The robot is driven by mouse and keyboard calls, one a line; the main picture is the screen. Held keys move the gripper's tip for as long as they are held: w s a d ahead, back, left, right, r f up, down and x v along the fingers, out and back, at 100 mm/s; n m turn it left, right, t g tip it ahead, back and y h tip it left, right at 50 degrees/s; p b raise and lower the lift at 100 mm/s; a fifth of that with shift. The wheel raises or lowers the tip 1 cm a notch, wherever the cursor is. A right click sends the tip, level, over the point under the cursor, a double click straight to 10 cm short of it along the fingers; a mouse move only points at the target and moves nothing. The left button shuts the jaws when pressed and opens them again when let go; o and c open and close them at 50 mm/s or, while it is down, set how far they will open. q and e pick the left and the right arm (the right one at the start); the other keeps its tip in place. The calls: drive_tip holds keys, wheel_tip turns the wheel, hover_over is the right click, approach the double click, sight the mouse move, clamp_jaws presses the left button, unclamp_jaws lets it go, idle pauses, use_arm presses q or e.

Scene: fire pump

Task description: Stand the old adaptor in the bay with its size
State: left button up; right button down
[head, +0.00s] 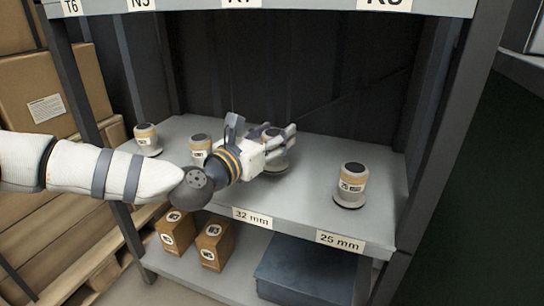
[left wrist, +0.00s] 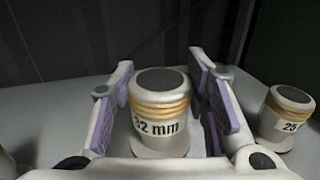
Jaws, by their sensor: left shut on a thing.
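The adaptor (left wrist: 160,106) between my left gripper's fingers is silvery with a dark top, tan rings and a "32 mm" label. My left gripper (left wrist: 160,110) is shut on it, one purple-padded finger on each side. In the head view my left gripper (head: 278,146) reaches over the shelf, and the adaptor (head: 273,133) is partly hidden by it. It is upright, behind the "32 mm" edge label (head: 252,218). Its round base is at or just above the shelf; I cannot tell whether it touches. My right gripper is not in view.
Another adaptor (head: 350,185) stands to the right behind the "25 mm" label (head: 340,241). Two more adaptors stand left, one at the far left (head: 147,139) and one beside my wrist (head: 199,150). Small boxes (head: 213,243) and a dark blue case (head: 308,268) sit on the lower shelf.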

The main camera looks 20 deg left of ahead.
sight(280, 164)
use_arm(q)
drive_tip(key=f, duration=0.2)
drive_tip(key=f+b, duration=0.1)
drive_tip(key=f, duration=0.1)
drive_tip(key=shift+w+a, duration=0.2)
drive_tip(key=shift+a, duration=0.2)
drive_tip(key=shift+r, duration=0.15)
drive_tip(key=shift+f, duration=0.25)
drive_tip(key=o, duration=1.4)
drive_tip(key=shift+r, duration=0.15)
